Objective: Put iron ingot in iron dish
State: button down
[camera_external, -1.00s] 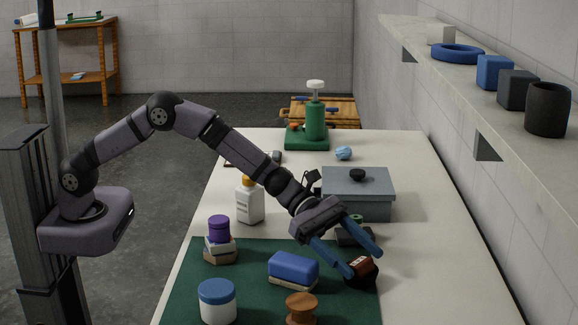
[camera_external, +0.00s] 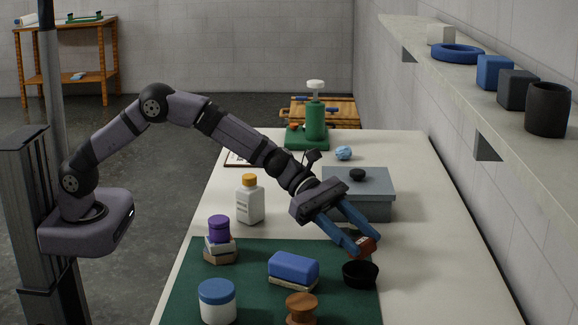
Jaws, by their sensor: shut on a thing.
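My gripper (camera_external: 363,243) points down and to the right over the right part of the table. It is shut on a small reddish-brown block (camera_external: 364,247), which looks like the ingot, though I cannot tell its metal. The block is tilted and partly hidden by the blue fingers. A small round black dish (camera_external: 360,275) stands at the right edge of the green mat, just below and in front of the block. The block appears clear of the dish, above and behind its rim. The dish's inside is only partly visible.
On the green mat (camera_external: 237,273) are a blue block (camera_external: 293,266) on a pale base, a blue-lidded jar (camera_external: 217,303), a wooden spool (camera_external: 301,310) and a purple-topped stack (camera_external: 219,230). A grey lidded box (camera_external: 377,190) stands behind my gripper. The table's right side is clear.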

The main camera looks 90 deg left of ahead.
aim_at(357, 242)
notch_tip(357, 242, up, 6)
jog(key=shift+f, duration=0.2)
jog(key=shift+d+r+p, duration=0.1)
jog(key=shift+r+p, duration=0.1)
jog(key=shift+p, duration=0.1)
jog(key=s+d+r+m+g+p, duration=0.1)
jog(key=s+d+r+p, duration=0.2)
jog(key=p, duration=0.6)
jog(key=s+d+r+g+p, duration=0.1)
jog(key=d+r+g+p, duration=0.15)
jog(key=d+p, duration=0.45)
jog(key=w+a+f+n+t+y+p, duration=0.1)
jog(key=a+n, duration=0.1)
jog(key=a, duration=0.1)
jog(key=w+a+f+n+t+y+p, duration=0.1)
jog(key=w+a+n+y, duration=0.1)
jog(key=a, duration=0.1)
jog(key=w+a+f+n+t+y+p, duration=0.1)
jog(key=a+n, duration=0.1)
jog(key=a, duration=0.1)
jog(key=shift+w+a+f+y, duration=0.1)
jog(key=shift+w+a+y, duration=0.05)
jog(key=shift+w+y, duration=0.2)
jog(key=shift+w+a+n+y, duration=0.1)
jog(key=shift+a+n+y, duration=0.15)
jog(key=shift+n+y, duration=0.15)
